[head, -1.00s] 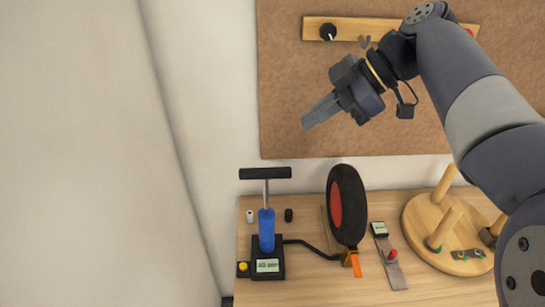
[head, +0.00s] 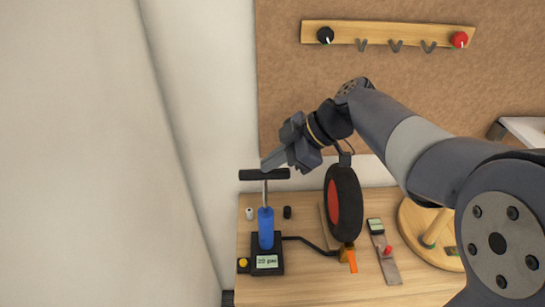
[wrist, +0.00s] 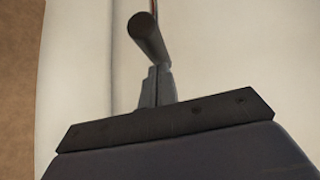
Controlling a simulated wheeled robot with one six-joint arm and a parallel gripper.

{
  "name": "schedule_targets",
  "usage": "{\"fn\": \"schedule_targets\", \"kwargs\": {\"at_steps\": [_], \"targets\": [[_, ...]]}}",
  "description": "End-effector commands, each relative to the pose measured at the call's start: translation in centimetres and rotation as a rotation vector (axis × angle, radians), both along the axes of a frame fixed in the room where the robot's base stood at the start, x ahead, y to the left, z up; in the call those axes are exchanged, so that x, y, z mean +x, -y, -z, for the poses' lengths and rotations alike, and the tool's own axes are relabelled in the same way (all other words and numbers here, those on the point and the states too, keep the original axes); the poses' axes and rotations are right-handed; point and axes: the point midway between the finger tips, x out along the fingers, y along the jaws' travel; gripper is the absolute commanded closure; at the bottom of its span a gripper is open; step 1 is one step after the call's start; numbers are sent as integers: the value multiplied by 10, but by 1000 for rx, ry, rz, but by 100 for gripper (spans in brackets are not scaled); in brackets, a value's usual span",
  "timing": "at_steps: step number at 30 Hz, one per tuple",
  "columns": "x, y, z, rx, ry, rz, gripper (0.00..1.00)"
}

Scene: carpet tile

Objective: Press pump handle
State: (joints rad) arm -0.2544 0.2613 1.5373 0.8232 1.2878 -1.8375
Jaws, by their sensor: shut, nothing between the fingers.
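The pump (head: 266,230) stands upright on the wooden table, with a blue barrel, a black base and a small display. Its black T-shaped handle (head: 252,175) is raised on a bare metal rod. My gripper (head: 268,165) is shut and empty, its fingertips at the handle bar in the head view, overlapping its upper edge. In the wrist view the dark handle bar (wrist: 148,38) lies just beyond the closed fingertips (wrist: 158,75). I cannot tell whether they touch.
A black wheel with a red hub (head: 344,205) stands right of the pump, joined by a black hose. A gauge strip (head: 385,255) and a round wooden board (head: 408,222) are farther right. A hook rail (head: 390,35) is on the brown wall panel.

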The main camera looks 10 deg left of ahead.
Motion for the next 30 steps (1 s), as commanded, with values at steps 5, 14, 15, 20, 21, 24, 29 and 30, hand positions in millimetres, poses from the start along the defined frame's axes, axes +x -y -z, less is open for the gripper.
{"fn": "schedule_targets", "kwargs": {"at_steps": [5, 14, 15, 20, 21, 24, 29, 30], "targets": [[0, 0, 1, 0, 1, 1, 100], [0, 0, 6, 0, 0, 0, 100], [0, 0, 8, 0, 0, 0, 100], [0, 0, 24, -1, -2, -1, 100], [0, 0, 29, -1, -2, -1, 100], [0, 0, 40, -1, -2, -1, 100], [0, 0, 58, -2, -3, -1, 100], [0, 0, 62, -2, -3, -1, 100]]}}
